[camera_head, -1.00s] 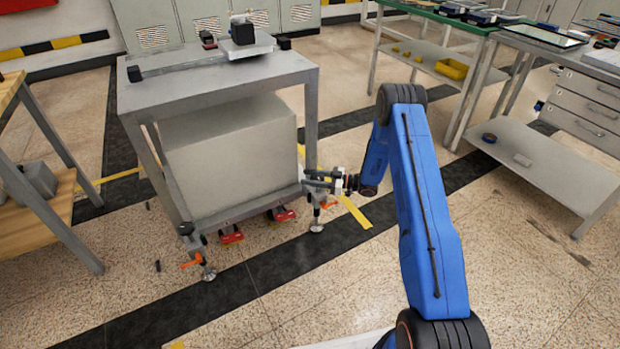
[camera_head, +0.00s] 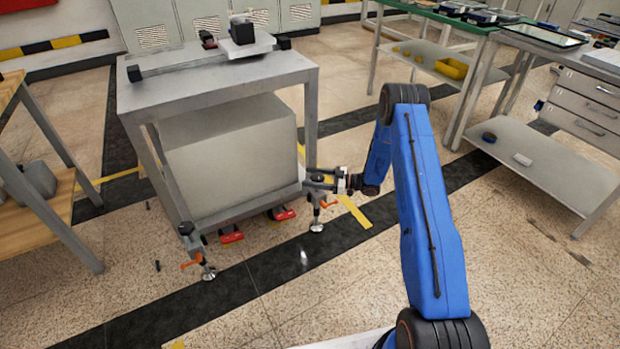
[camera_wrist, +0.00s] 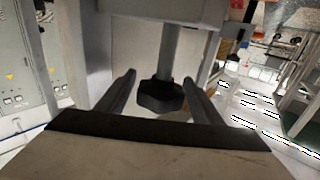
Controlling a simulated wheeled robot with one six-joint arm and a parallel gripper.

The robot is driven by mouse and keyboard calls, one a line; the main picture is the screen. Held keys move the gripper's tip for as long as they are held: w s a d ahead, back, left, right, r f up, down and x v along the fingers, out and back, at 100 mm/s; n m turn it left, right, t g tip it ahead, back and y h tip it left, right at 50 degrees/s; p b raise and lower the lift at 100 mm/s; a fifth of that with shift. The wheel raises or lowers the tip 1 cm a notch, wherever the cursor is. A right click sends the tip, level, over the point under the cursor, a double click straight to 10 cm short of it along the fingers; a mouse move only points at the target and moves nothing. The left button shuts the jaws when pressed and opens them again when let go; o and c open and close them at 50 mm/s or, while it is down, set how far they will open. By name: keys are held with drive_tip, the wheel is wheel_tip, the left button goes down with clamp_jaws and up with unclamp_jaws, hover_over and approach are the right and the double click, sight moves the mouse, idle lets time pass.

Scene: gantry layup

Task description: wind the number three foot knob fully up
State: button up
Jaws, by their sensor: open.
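The grey machine stand (camera_head: 250,77) has levelling feet at its lower corners. The foot knob (camera_wrist: 160,97) is a dark lobed knob on a grey screw stem, between my gripper's fingers in the wrist view. In the head view the same dark knob (camera_head: 318,178) sits above the near right foot (camera_head: 316,226), whose round pad is on the floor. My gripper (camera_head: 318,181) reaches in from the right at that corner. In the wrist view my gripper (camera_wrist: 158,88) is open, with a gap on both sides of the knob. No number is readable on the foot.
An orange lever (camera_head: 330,204) sits beside this foot. Another foot (camera_head: 207,272) with an orange lever (camera_head: 191,263) stands at the near left corner. Red pedal-like parts (camera_head: 283,213) lie under the stand.

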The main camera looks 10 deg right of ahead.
drive_tip(key=v, duration=1.6)
drive_tip(key=shift+d, duration=0.2)
drive_tip(key=shift+s, duration=0.1)
drive_tip(key=shift+a, duration=0.1)
